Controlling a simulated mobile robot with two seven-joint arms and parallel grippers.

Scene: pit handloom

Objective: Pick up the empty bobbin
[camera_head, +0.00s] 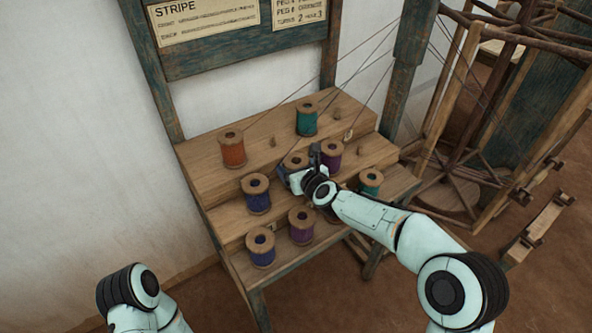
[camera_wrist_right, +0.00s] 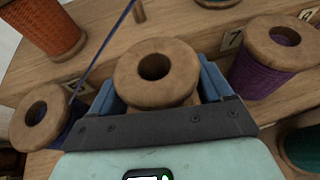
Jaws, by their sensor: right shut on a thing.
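A bobbin with a bare wooden top and a dark centre hole (camera_head: 294,158) is on the middle tier of the stepped wooden rack; no thread shows on it. My right gripper (camera_head: 299,166) reaches in from the right and is shut on this bobbin. In the right wrist view the bobbin (camera_wrist_right: 155,72) sits between the blue fingers of the gripper (camera_wrist_right: 160,88), one on each side. Its lower part is hidden by the gripper, so I cannot tell whether it touches the rack. My left gripper is out of view; only part of my left arm shows.
Close beside it stand a blue bobbin (camera_head: 256,195) and a purple bobbin (camera_head: 330,158). An orange bobbin (camera_head: 233,150) and a green one (camera_head: 306,120) stand on the top tier. Thin threads run up to the right. A wooden reel frame (camera_head: 470,110) stands right of the rack.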

